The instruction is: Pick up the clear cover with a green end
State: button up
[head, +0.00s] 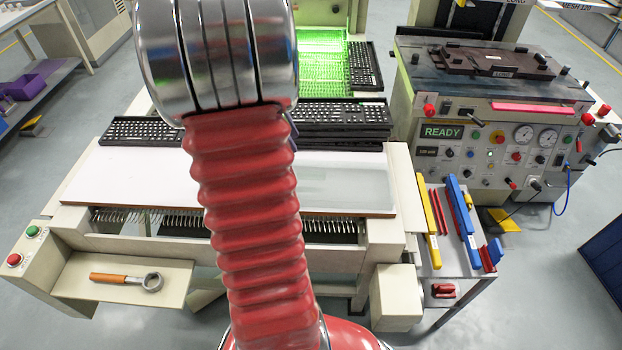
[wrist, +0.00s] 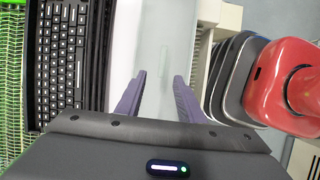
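A pale, see-through sheet, seemingly the clear cover (head: 345,182), lies flat on the right part of the white table top. It also shows in the wrist view as a pale greenish strip (wrist: 165,30). I cannot make out a green end on it in either view. My gripper (wrist: 159,76) shows in the wrist view with its two purple fingers apart and nothing seen gripped between them. The fingers are over the sheet; I cannot tell the height above it. In the head view my arm hides most of my gripper and part of the table top.
Stacked black keyboards (head: 340,120) stand behind the white table top (head: 130,175). Another keyboard (head: 145,130) is at left. A green-lit mesh belt (head: 322,62) is farther back. A side shelf (head: 452,262) holds coloured tools. A press machine (head: 495,130) stands at right.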

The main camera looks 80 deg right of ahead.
send_over(310, 172)
jog(key=w, duration=0.3)
jog(key=f, duration=0.6)
jog(key=shift+s+f, duration=0.25)
jog(key=shift+a+x, duration=0.2)
jog(key=shift+x, duration=2.45)
jog(key=shift+a, duration=0.1)
jog(key=shift+c, duration=0.7)
grip_shut()
